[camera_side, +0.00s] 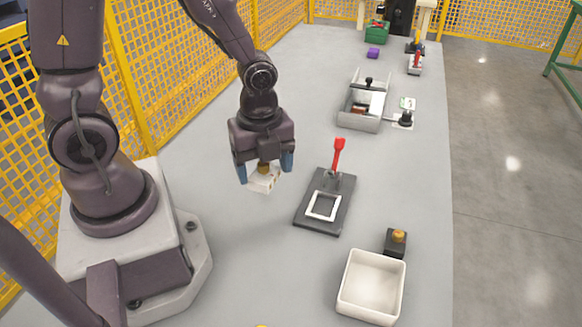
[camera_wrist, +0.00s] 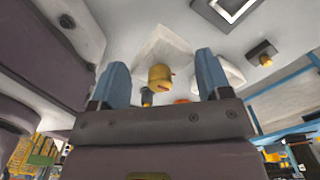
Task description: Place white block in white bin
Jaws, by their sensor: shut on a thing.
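The white block (camera_side: 262,182), with a yellow knob on top, hangs between the blue fingertips of my gripper (camera_side: 264,168) in the side view, above the grey table. In the wrist view the block (camera_wrist: 160,48) and its yellow knob (camera_wrist: 160,77) show between the two blue fingers (camera_wrist: 163,78). My gripper is shut on it, though the exact contact is hard to see. The white bin (camera_side: 367,315) stands at the lower right of the side view, open on top and empty. My gripper is up and to the left of the bin, well apart from it.
A dark plate (camera_side: 308,222) with a white square frame and a red lever (camera_side: 338,155) lies between my gripper and the bin. A dark box with a yellow button (camera_side: 398,236) stands just behind the bin. A grey open box (camera_side: 358,123) is farther back. Yellow mesh fencing (camera_side: 150,75) runs along the left.

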